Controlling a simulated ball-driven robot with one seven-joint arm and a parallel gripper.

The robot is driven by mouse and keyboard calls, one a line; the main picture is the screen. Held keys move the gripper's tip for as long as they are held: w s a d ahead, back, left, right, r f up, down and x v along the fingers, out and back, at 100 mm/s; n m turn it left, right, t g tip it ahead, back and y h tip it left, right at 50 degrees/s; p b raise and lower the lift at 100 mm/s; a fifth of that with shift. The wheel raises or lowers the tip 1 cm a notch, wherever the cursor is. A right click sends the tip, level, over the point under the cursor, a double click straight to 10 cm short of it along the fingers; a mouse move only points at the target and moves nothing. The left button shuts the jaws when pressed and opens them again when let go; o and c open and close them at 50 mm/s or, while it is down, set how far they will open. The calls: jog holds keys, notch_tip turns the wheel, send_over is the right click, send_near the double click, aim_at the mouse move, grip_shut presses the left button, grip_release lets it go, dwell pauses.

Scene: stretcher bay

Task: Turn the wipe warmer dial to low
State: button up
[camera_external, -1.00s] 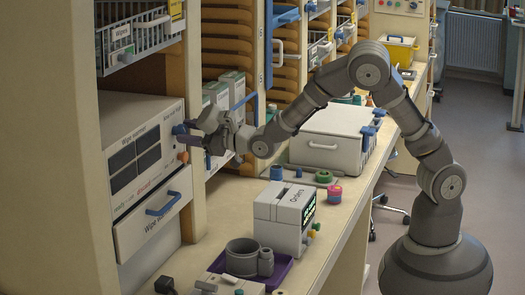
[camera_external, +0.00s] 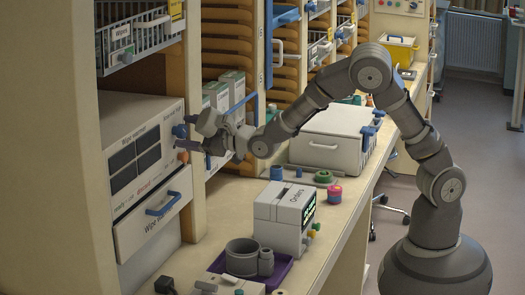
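The wipe warmer (camera_external: 139,125) is a white box with dark panels, standing on the left. Its blue dial (camera_external: 180,131) sits at the upper right of its front face, with an orange knob (camera_external: 183,157) below it. My gripper (camera_external: 188,133) is at the blue dial, its fingers reaching toward the warmer's face. From this angle the fingers partly overlap the dial, and I cannot tell whether they touch it or how far they are apart. The dial's pointer and setting marks are too small to read.
A drawer with a blue handle (camera_external: 163,204) is below the warmer's panels. A wire basket (camera_external: 140,38) hangs above. A white device (camera_external: 285,214), a purple tray (camera_external: 277,272) with a grey cup, and a white lidded box (camera_external: 334,138) stand on the counter.

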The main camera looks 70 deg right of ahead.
jog(key=shift+s, duration=0.1)
jog(key=s, duration=0.7)
jog(key=shift+s, duration=0.3)
